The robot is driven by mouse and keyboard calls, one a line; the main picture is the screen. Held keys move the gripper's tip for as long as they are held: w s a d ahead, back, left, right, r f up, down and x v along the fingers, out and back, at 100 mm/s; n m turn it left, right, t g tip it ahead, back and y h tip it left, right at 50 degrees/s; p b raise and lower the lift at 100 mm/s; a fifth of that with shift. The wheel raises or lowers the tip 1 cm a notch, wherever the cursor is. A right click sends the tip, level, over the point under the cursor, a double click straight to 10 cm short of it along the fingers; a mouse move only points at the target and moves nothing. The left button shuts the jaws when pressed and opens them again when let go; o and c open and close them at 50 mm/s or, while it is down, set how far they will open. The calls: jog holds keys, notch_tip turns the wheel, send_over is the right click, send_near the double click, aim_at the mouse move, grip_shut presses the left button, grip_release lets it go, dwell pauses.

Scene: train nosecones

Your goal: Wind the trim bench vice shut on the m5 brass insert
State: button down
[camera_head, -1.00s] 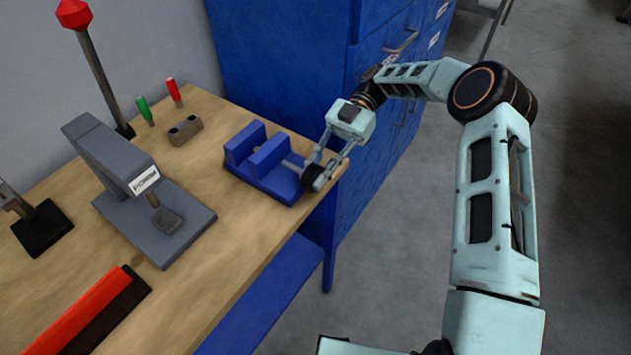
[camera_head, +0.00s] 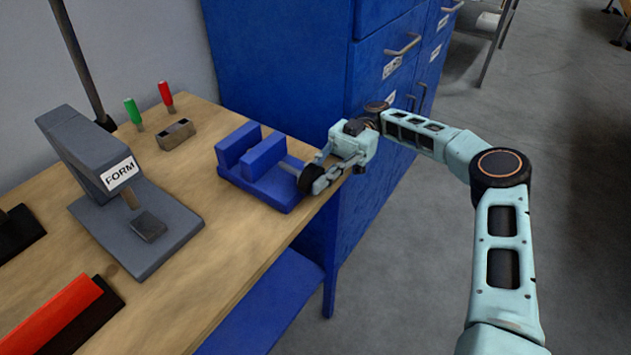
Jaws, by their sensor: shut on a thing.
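The blue trim bench vice (camera_head: 262,185) sits near the right end of the wooden bench. Its two jaws stand upright with a narrow gap between them. A grey screw runs from the front jaw to a dark round handle (camera_head: 307,180) on the vice's right side. My gripper (camera_head: 315,176) is shut on this handle at the bench edge. The gap between the jaws is too small and shaded to tell whether the m5 brass insert is in it.
A grey press labelled FORM (camera_head: 130,215) stands left of the vice. A small metal block (camera_head: 176,134) and green and red tools stand behind. A red and black strip (camera_head: 60,318) lies front left. A blue cabinet (camera_head: 290,70) rises close behind the vice and gripper.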

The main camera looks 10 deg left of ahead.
aim_at(314, 165)
dwell(0.4)
jog(key=c, duration=1.8)
grip_release()
jog(key=shift+s, duration=0.1)
jog(key=shift+c, duration=0.2)
notch_tip(314, 165, up, 10)
